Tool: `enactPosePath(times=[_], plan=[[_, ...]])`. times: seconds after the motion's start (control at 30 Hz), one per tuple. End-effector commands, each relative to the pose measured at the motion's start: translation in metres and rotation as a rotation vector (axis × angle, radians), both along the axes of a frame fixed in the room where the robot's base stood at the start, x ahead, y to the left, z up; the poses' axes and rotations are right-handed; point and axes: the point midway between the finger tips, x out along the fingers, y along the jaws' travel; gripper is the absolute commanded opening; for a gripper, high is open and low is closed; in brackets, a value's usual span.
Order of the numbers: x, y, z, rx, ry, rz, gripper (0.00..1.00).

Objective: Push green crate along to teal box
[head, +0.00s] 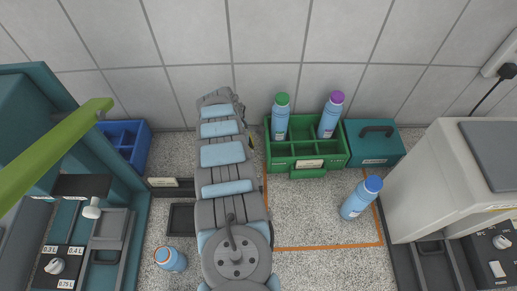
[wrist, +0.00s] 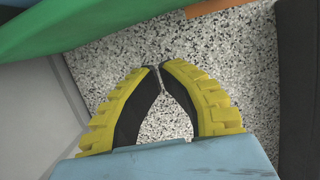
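The green crate (head: 309,160) stands on the speckled counter against the tiled wall. It holds a green-capped bottle (head: 281,120) and a purple-capped bottle (head: 330,118), both upright. The teal box (head: 375,147) with a dark handle stands just right of the crate; I cannot tell whether they touch. In the wrist view, my gripper (wrist: 159,67) has its yellow-backed fingers brought together at the tips, with nothing between them. A green surface, seemingly the crate (wrist: 85,28), lies just beyond the tips. In the head view my arm hides most of the gripper, left of the crate.
An orange outline (head: 330,247) marks the counter in front of the crate. A blue-capped bottle (head: 361,197) stands inside it. A blue crate (head: 127,145) is at the left wall, another bottle (head: 170,259) at the front left. A light grey machine (head: 425,180) stands right.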

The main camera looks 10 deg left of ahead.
Motion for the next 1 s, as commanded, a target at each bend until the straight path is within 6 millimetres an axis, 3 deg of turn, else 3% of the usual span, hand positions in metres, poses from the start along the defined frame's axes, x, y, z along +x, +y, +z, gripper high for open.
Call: enactPosePath(times=[0.8, 1.0], plan=[[-0.002, 0.023, 0.081, -0.001, -0.003, 0.001, 0.0], [-0.004, 0.027, 0.092, 0.0, 0.001, 0.0, 0.0]])
